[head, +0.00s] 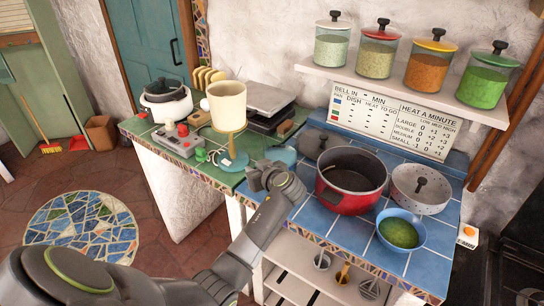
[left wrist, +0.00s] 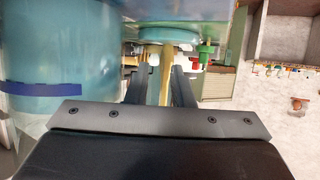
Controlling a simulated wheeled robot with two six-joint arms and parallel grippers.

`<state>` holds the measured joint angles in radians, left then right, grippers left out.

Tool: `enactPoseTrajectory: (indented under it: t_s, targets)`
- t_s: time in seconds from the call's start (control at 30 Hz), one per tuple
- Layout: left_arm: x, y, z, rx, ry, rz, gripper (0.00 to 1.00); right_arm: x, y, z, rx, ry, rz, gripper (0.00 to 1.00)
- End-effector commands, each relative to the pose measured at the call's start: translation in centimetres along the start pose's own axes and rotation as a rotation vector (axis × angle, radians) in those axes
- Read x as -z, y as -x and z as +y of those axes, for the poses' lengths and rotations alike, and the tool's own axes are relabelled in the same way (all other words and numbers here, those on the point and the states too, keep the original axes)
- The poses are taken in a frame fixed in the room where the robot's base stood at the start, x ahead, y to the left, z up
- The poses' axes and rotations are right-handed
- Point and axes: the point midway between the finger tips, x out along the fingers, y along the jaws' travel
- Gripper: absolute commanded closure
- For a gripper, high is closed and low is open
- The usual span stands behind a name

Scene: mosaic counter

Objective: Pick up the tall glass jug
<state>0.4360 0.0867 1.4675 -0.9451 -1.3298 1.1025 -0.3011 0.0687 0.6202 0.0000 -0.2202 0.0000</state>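I cannot clearly make out a tall glass jug in the head view. In the left wrist view a large pale-blue cylinder (left wrist: 60,45) with a dark-blue band stands close at the left; I cannot tell if it is the jug. My left gripper (head: 268,172) is over the counter, right of the lamp-like cream cylinder (head: 228,105) on its stem. In the left wrist view its two fingers (left wrist: 159,88) are apart. A tan upright piece (left wrist: 153,70) shows between them, but contact cannot be told. My right gripper is out of view.
A red pot (head: 350,180), a white colander (head: 421,187) and a blue bowl (head: 400,230) stand on the blue-tiled counter to the right. A grey control box (head: 178,140) and white cooker (head: 166,102) are at the left. Lidded jars (head: 376,52) line the shelf.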

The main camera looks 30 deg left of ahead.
Motion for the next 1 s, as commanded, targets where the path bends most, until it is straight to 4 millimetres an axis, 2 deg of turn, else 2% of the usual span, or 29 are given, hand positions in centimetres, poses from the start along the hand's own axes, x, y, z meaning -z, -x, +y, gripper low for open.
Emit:
enactPoseTrajectory:
  t_s: [0.07,0.17,0.2,0.37,0.5,0.8,1.0]
  targets:
    - [-0.1,0.1,0.0,0.000,0.001,-0.001,0.79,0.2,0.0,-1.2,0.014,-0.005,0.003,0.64]
    - [-0.1,0.1,0.0,-0.001,0.001,-0.001,0.79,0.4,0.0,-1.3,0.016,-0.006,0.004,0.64]
    - [-0.1,0.1,0.0,-0.001,0.001,-0.001,0.80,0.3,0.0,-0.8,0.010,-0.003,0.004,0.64]
    - [0.0,0.1,0.0,-0.001,0.001,-0.001,1.00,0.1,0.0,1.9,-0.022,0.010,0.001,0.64]
    - [0.0,0.0,0.0,0.000,0.000,-0.001,1.00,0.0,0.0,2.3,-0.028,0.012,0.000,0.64]
    - [-0.2,0.0,0.0,0.001,-0.001,-0.004,1.00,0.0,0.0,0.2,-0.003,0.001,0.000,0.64]
    - [-0.2,0.0,0.0,0.002,-0.002,-0.005,1.00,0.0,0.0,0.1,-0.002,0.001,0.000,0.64]
